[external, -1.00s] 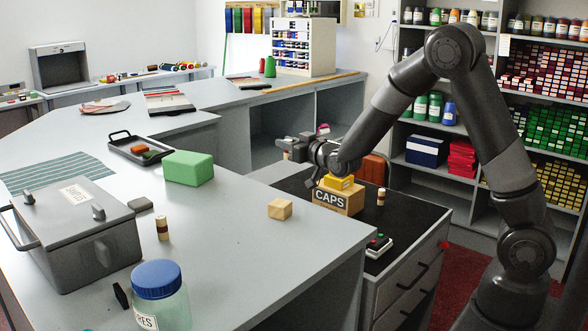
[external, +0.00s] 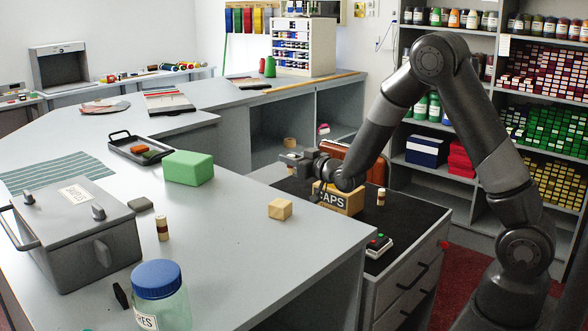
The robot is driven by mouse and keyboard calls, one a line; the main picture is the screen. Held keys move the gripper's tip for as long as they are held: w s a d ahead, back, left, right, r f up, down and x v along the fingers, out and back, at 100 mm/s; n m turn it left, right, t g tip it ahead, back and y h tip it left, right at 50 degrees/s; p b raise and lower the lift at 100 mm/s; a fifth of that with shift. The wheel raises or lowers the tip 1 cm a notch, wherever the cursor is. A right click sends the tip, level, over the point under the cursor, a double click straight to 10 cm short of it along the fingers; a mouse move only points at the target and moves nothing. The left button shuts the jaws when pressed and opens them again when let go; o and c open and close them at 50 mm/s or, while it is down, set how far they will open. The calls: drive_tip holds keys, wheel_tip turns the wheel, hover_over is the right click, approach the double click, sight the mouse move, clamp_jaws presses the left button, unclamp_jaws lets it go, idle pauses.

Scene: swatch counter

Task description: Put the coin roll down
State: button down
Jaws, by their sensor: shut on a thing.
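My gripper (external: 288,161) is above the far left edge of the black-topped drawer unit, left of the CAPS box. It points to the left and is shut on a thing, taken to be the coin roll. A cream and brown cylinder (external: 381,197), like a small roll, stands upright on the black top right of the box. A similar cylinder (external: 162,228) stands on the grey counter near the metal case.
The CAPS box (external: 341,201) stands under my wrist. A device with red and green buttons (external: 379,243) lies in front. The grey counter (external: 235,240) holds a wooden block (external: 280,209), a green block (external: 188,168) and a jar (external: 161,300).

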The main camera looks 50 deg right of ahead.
sight(291, 155)
wheel_tip(291, 155, up, 14)
drive_tip(key=s+a+n+y, duration=0.15)
drive_tip(key=s+a, duration=0.35)
drive_tip(key=a, duration=0.7)
drive_tip(key=s+a+n+y, duration=0.1)
drive_tip(key=s+a+y, duration=0.25)
drive_tip(key=a, duration=0.95)
drive_tip(key=s+a+n+g+y, duration=0.2)
drive_tip(key=s+a+n+y, duration=0.1)
drive_tip(key=s+a, duration=1.15)
drive_tip(key=f, duration=0.4)
drive_tip(key=shift+s+f, duration=0.25)
drive_tip(key=shift+f, duration=0.1)
drive_tip(key=s+a+f, duration=0.1)
drive_tip(key=a+f, duration=0.1)
drive_tip(key=a, duration=0.1)
drive_tip(key=s+a+f, duration=0.1)
drive_tip(key=a+f, duration=0.1)
drive_tip(key=a, duration=0.2)
drive_tip(key=s+a+f, duration=0.1)
drive_tip(key=a+f, duration=0.2)
drive_tip(key=a, duration=0.1)
drive_tip(key=shift+s+f, duration=0.1)
drive_tip(key=shift+s, duration=0.15)
drive_tip(key=shift+f, duration=1.7)
